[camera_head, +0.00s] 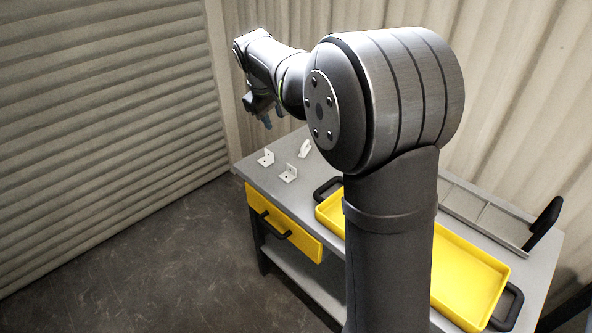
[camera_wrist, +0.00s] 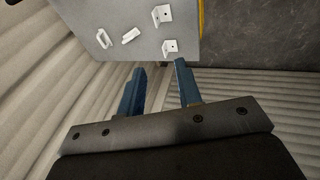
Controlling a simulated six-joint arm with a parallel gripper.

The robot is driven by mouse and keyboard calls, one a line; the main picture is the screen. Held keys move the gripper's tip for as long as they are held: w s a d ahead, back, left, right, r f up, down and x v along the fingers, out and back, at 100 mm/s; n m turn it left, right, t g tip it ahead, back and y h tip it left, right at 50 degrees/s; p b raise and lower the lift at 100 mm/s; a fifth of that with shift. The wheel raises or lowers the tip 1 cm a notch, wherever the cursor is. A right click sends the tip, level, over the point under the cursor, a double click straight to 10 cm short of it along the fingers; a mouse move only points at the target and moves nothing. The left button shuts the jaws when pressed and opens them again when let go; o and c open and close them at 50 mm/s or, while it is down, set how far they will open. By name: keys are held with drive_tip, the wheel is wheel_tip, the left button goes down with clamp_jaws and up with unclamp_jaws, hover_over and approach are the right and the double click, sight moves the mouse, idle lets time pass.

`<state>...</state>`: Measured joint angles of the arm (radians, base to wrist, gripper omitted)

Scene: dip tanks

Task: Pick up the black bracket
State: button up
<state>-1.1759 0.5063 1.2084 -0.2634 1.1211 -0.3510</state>
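I see no bracket that is plainly black in either view. Two white L-shaped brackets stand on the grey bench top (camera_head: 257,180): one farther left (camera_head: 266,158) and one nearer the drawer side (camera_head: 288,173). Both brackets also show in the wrist view, one higher (camera_wrist: 162,14) and one lower (camera_wrist: 170,48). My gripper (camera_wrist: 159,67) has its two blue fingers apart with nothing between them. In the head view my gripper (camera_head: 260,118) hangs above the far left end of the bench, clear of the brackets. My arm hides part of the bench.
Other white parts, a loop-shaped one (camera_wrist: 104,39) and a small one (camera_wrist: 131,35), lie beside the brackets. A yellow tray (camera_head: 470,275) with black handles and a grey divided rack (camera_head: 488,215) occupy the right part. A yellow drawer (camera_head: 283,230) fronts the bench.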

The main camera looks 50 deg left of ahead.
drive_tip(key=w+a+f+g+h, duration=0.1)
drive_tip(key=w+a+f+g, duration=0.1)
drive_tip(key=w+a+f, duration=0.3)
drive_tip(key=g+h, duration=0.1)
drive_tip(key=g, duration=0.1)
hover_over(293, 168)
wheel_tip(293, 168, down, 6)
drive_tip(key=f, duration=1.7)
drive_tip(key=shift+w+a+f, duration=0.15)
drive_tip(key=shift+a+f, duration=0.1)
clamp_jaws()
